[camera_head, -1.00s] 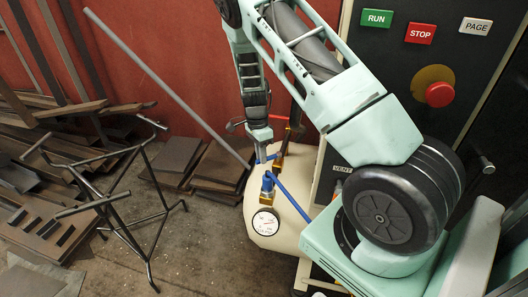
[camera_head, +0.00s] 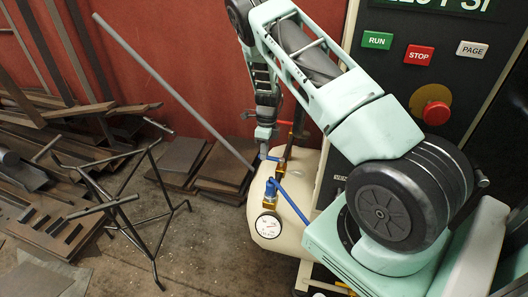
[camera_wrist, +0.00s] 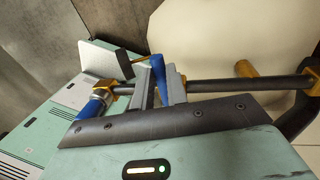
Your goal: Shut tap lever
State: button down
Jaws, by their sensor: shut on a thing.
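The tap's blue lever (camera_head: 273,158) is at the top of a brass valve on the cream tank (camera_head: 301,180). My gripper (camera_head: 263,148) reaches down to it from above. In the wrist view the blue lever (camera_wrist: 157,68) sits between the two grey fingers of my gripper (camera_wrist: 162,84), which are shut on it. The fingers and the dark gripper body hide the lever's lower part. A dark pipe with brass fittings (camera_wrist: 245,86) runs behind the fingers.
A blue hose (camera_head: 293,204) runs down right. A control cabinet (camera_head: 395,75) stands right. A black metal frame (camera_head: 140,205) and scrap lie left.

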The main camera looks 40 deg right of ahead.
jog(key=shift+w+d+r, duration=0.1)
jog(key=shift+d, duration=0.05)
dwell(0.3)
jog(key=c, duration=1.4)
grip_release()
jog(key=d+r, duration=0.1)
jog(key=r, duration=0.4)
jog(key=w+d+r, duration=0.1)
jog(key=r, duration=0.5)
jog(key=d+r, duration=0.1)
jog(key=r, duration=0.5)
jog(key=shift+w, duration=0.3)
